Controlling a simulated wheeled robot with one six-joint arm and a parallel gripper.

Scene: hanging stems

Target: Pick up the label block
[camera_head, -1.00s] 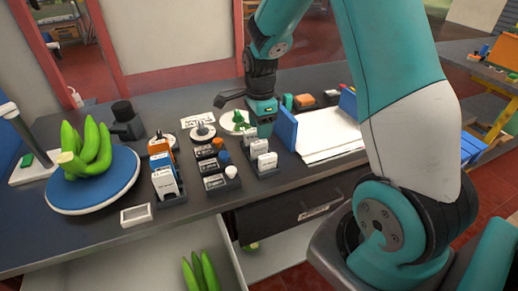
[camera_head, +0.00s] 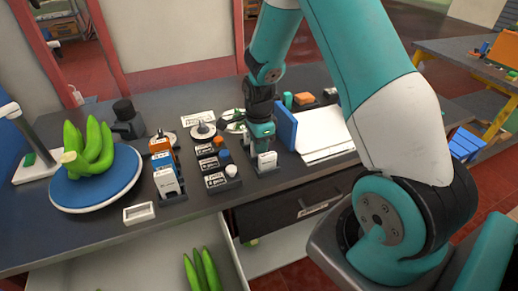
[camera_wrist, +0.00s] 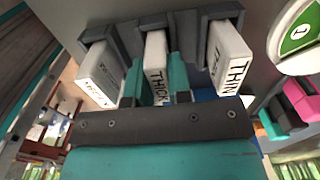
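Three white label blocks stand in a dark grey holder (camera_wrist: 190,17) in the wrist view. The middle block, marked THICK (camera_wrist: 156,62), lies between the two teal fingers of my gripper (camera_wrist: 163,85). The block marked THIN (camera_wrist: 228,62) is to its right, and a third block (camera_wrist: 100,74), its word partly readable, is to its left. The fingers are close along both sides of the middle block; whether they press on it I cannot tell. In the head view my gripper (camera_head: 262,147) points down over the holder. The front white block (camera_head: 267,161) shows there, and my gripper hides the others.
A blue upright panel (camera_head: 286,127) stands close to the right of my gripper, with white sheets (camera_head: 325,135) beyond. Left are holders with dark blocks (camera_head: 215,180) and cards (camera_head: 167,183), and green bananas (camera_head: 88,150) on a blue disc. An open drawer is below the table edge.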

